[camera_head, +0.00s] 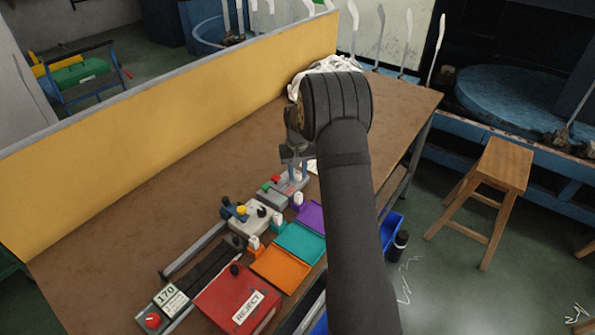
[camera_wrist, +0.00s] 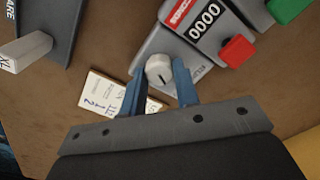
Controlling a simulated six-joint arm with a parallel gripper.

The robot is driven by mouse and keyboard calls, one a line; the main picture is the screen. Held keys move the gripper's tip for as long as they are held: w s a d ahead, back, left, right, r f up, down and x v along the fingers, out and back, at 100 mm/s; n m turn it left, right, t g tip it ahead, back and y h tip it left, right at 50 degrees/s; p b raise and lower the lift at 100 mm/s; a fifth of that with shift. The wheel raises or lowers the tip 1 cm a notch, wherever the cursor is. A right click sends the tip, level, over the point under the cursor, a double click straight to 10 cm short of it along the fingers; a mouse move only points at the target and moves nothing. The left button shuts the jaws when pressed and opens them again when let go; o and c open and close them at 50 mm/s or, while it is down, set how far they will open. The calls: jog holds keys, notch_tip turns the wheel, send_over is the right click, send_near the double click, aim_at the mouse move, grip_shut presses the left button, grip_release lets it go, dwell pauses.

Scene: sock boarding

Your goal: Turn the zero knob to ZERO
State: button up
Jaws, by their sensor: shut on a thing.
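The zero knob (camera_wrist: 159,70) is a round, pale grey knob with a dark pointer line, on a grey device (camera_wrist: 203,54) with a counter reading 0000. The small print beside the knob is hard to read. My gripper (camera_wrist: 160,84) has its two blue fingers on either side of the knob, shut on it. In the head view my gripper (camera_head: 296,168) points down at the far part of the bench, over the small grey device (camera_head: 272,198). The knob cannot be made out there.
A red button (camera_wrist: 237,50) and a green button (camera_wrist: 288,8) sit on the device. A printed card (camera_wrist: 106,97) lies beside it. A white XL peg (camera_wrist: 26,52) stands nearby. Purple, teal (camera_head: 300,243) and orange (camera_head: 280,268) trays and a red REJECT bin (camera_head: 232,298) line the bench.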

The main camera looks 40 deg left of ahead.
aim_at(298, 173)
jog(key=shift+r+m, duration=0.1)
jog(key=shift+m, duration=1.5)
jog(key=o, duration=1)
jog(key=shift+c, duration=0.2)
notch_tip(298, 173, up, 17)
jog(key=shift+r, duration=0.2)
jog(key=shift+f, duration=0.1)
notch_tip(298, 173, down, 17)
jog(key=shift+f, duration=0.2)
jog(key=shift+r, duration=0.1)
